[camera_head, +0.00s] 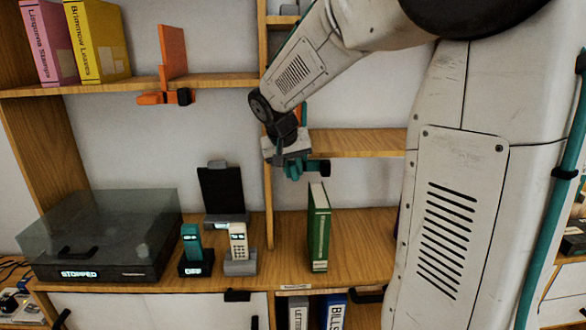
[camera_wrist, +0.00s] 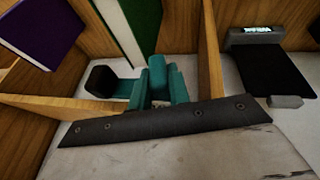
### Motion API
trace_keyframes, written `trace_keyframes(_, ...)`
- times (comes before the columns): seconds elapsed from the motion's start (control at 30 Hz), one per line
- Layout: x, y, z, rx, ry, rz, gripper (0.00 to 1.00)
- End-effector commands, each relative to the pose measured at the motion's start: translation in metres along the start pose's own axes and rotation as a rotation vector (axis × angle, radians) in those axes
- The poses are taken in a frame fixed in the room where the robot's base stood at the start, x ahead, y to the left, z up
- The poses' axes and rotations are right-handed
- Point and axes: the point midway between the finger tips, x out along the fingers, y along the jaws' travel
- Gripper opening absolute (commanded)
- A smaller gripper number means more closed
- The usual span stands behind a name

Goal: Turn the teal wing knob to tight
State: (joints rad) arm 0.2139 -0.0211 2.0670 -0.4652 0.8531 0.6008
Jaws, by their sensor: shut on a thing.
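The teal wing knob (camera_head: 293,168) is under the front edge of the right-hand middle shelf, on a teal bookend clamp with a dark end piece (camera_head: 325,168). My gripper (camera_head: 289,160) reaches down to it from above and is shut on it. In the wrist view, the teal knob (camera_wrist: 158,72) stands upright between the teal pieces at my gripper (camera_wrist: 160,90), and the dark end piece (camera_wrist: 102,78) is to its left. The jaws hide much of the knob, so its exact turn angle and any mark on it cannot be read.
A matching orange clamp (camera_head: 165,97) is on the left shelf. Below my gripper, a green book (camera_head: 318,228) stands on the cabinet top beside two handsets (camera_head: 191,245) (camera_head: 238,242). A covered turntable (camera_head: 100,235) is at left. A wooden upright (camera_head: 268,200) is close to my gripper.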

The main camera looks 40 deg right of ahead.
Motion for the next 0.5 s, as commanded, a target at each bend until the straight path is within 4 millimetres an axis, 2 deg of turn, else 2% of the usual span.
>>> trace_keyframes(0.5,0.0012,-0.0077,-0.0002,-0.191,0.003,0.451,0.0)
